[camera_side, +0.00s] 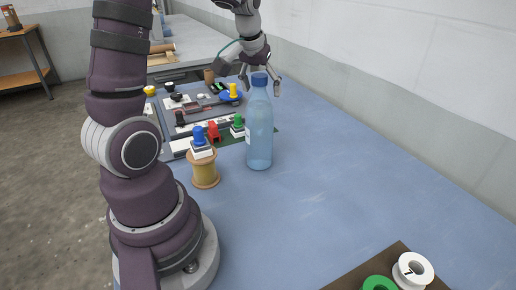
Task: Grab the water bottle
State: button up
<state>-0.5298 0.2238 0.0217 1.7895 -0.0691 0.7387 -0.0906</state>
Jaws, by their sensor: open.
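The water bottle (259,135) is translucent blue with a dark blue cap (259,79). It stands upright on the blue table, right of the spools and parts. My gripper (261,82) hangs at the top centre, beyond the bottle as seen from this camera, fingers pointing down. Its fingers are spread and nothing shows between them. The bottle's cap overlaps the gripper in the picture, but I see no contact; the depth between them is hard to judge.
Coloured knobs, including a red one (214,132) and a green one (237,122), crowd the panel behind. A white roll (412,270) sits on a brown board at the front right. The blue table (330,180) is clear right of the bottle.

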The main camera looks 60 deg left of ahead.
grip_shut()
dwell(0.4)
